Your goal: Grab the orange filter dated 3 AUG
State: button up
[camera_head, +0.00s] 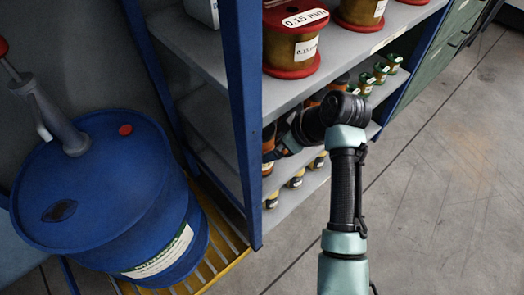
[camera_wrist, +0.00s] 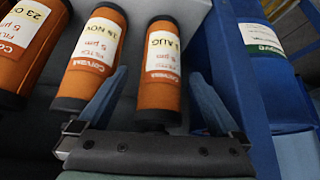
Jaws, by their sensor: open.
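In the wrist view an orange filter (camera_wrist: 163,75) with black end caps lies between my fingers. Its white label reads AUG with a day digit I cannot read clearly. My gripper (camera_wrist: 158,76) is open, one blue finger on each side of this filter, with gaps visible. To its left are an orange filter marked NOV (camera_wrist: 92,58) and another marked 23 O (camera_wrist: 30,45), cut off by the frame. The left finger is in the gap beside the NOV filter. In the head view my arm reaches into the shelf and hides most of the gripper and filters.
The blue shelf rack (camera_head: 243,120) has an upright post left of my arm. Large wire spools (camera_head: 292,38) stand on the upper shelf, small spools (camera_head: 295,180) below. A blue drum (camera_head: 95,190) with a pump stands at left. The floor (camera_head: 440,190) at right is clear.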

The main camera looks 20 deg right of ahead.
aim_at(265, 151)
jog(key=b+x, duration=0.3)
jog(key=x, duration=0.2)
jog(key=shift+s+f, duration=0.1)
grip_shut()
dwell(0.3)
